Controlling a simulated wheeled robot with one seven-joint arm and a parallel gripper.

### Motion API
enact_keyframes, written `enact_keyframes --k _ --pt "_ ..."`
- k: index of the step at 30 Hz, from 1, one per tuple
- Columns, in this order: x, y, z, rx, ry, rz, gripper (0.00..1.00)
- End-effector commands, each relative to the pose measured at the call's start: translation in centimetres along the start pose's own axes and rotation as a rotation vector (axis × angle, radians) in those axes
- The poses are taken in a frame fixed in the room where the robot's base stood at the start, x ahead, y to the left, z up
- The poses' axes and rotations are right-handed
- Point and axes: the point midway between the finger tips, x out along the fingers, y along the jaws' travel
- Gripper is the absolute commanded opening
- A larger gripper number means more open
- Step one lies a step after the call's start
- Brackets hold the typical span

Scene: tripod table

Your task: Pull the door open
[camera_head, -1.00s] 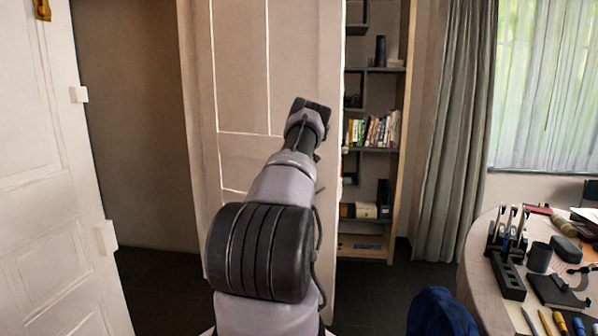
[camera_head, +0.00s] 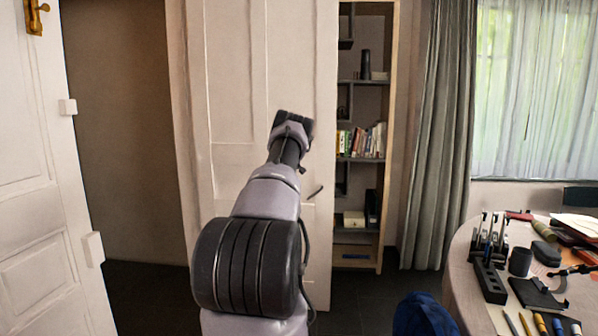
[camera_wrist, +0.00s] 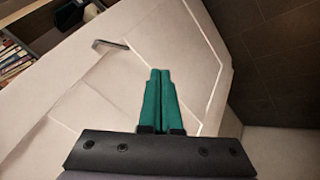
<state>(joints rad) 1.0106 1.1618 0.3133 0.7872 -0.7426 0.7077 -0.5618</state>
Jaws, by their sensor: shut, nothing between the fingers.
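A white panelled door (camera_head: 232,90) stands in the middle of the head view. A thin dark lever handle (camera_head: 315,192) shows just right of my arm. In the wrist view the door (camera_wrist: 190,60) looks tilted, and the grey handle (camera_wrist: 112,44) lies up and left of the fingertips. My gripper (camera_wrist: 160,72) has green fingers pressed together with nothing between them. It is in front of the door and apart from the handle. In the head view my arm hides part of the door, and the fingers are not clearly seen.
A second white door (camera_head: 35,200) with a brass handle (camera_head: 35,17) stands at the left. A bookshelf (camera_head: 360,120) is past the middle door's right edge. A round table (camera_head: 462,290) with tools and a blue chair (camera_head: 422,315) stand at right. Dark floor is clear by the shelf.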

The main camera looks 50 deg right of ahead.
Motion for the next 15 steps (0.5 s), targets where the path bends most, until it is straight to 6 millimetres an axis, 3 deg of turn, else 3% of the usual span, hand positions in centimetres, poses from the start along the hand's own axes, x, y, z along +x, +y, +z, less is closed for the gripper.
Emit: enact_keyframes --k 8,15 --pt "-2.4 0.3 0.2 -0.002 0.0 0.0 0.0" --pt "-6.0 1.4 0.9 -0.001 0.0 0.0 0.0"
